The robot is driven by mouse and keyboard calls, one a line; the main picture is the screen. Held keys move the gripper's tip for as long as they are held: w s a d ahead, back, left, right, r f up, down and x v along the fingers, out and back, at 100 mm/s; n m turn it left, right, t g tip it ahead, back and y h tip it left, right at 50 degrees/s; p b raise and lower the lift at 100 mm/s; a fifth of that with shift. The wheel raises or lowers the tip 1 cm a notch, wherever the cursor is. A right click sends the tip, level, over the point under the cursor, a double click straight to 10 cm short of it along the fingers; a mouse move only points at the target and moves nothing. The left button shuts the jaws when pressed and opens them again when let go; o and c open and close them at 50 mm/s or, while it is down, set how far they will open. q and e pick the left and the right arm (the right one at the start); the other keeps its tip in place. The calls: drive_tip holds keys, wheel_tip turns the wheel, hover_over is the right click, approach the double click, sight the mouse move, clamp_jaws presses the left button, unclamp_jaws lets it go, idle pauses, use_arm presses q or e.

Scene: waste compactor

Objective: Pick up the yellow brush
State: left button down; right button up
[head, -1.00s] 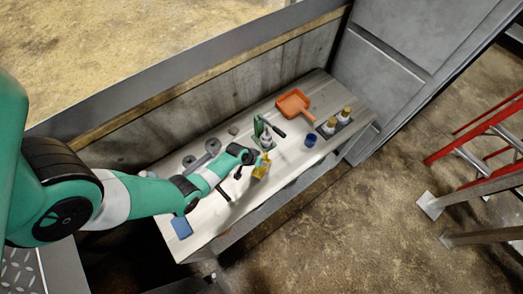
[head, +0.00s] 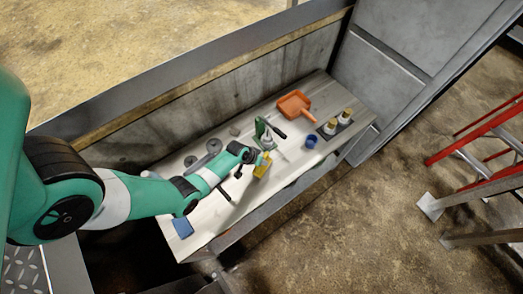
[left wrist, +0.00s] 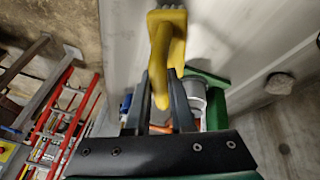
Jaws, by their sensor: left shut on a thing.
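The yellow brush (head: 262,167) is at the left gripper's fingertips above the middle of the wooden table (head: 226,212). In the left wrist view the brush (left wrist: 166,42) stands out beyond the fingers, with its curved yellow handle reaching down between them. My left gripper (head: 254,166) is shut on the brush, and it also shows in the left wrist view (left wrist: 160,95). I cannot tell exactly how far the brush is above the tabletop. The right gripper is not in view.
A green tool (head: 262,132) stands just behind the gripper. An orange dustpan (head: 293,105), a blue cup (head: 311,142) and a tray with bottles (head: 334,125) are to the right. A dumbbell (head: 203,157) and a blue item (head: 182,228) lie left. A red ladder (head: 485,135) stands far right.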

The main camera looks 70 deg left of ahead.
use_arm(q)
drive_tip(key=s+d+r+p, duration=0.8)
drive_tip(key=s+d+r, duration=0.1)
drive_tip(key=d+r, duration=0.2)
drive_tip(key=shift+r+p, duration=0.15)
drive_tip(key=shift+p, duration=0.15)
drive_tip(key=shift+a, duration=0.1)
drive_tip(key=c, duration=1.4)
unclamp_jaws()
clamp_jaws()
